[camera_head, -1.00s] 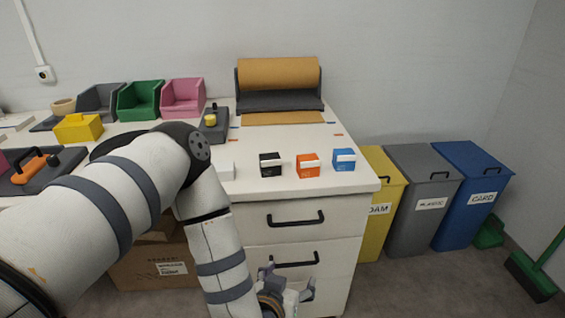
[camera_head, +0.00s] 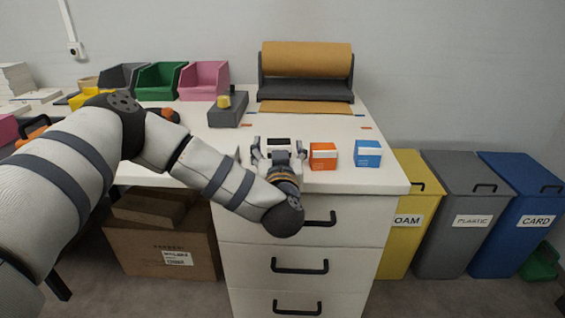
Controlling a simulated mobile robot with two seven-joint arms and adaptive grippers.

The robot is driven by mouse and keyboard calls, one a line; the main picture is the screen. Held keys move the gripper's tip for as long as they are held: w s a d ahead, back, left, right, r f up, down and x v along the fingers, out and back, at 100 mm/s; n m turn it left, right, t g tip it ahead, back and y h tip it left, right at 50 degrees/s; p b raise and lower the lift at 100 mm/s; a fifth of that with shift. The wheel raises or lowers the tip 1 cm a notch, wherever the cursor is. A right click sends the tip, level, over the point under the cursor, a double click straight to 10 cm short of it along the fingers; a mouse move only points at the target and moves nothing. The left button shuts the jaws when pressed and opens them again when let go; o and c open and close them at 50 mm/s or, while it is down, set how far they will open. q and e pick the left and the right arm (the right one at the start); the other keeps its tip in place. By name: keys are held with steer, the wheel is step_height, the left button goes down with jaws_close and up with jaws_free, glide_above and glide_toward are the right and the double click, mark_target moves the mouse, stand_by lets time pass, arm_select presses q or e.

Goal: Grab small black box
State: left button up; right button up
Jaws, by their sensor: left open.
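The small black box (camera_head: 279,141) stands on the white worktop near its front edge, left of the orange box (camera_head: 323,155) and the blue box (camera_head: 367,153). Only its dark upper part shows; my left gripper hides the rest. My left gripper (camera_head: 278,148) is open at the front of the black box, with one finger seen to each side of it. I cannot tell whether the fingers touch the box. My right gripper is not in view.
A paper roll holder (camera_head: 305,90) stands behind on the worktop (camera_head: 325,127). A grey block with a yellow knob (camera_head: 228,109) and green (camera_head: 160,82) and pink (camera_head: 203,82) bins are to the left. Yellow, grey and blue waste bins (camera_head: 520,215) stand right of the drawers.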

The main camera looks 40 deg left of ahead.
arm_select(q)
steer(key=shift+w+a, duration=0.2)
steer(key=shift+w, duration=0.05)
steer(key=shift+r, duration=0.25)
steer(key=shift+d, duration=0.1)
steer(key=c, duration=1.1)
steer(key=shift+o, duration=0.2)
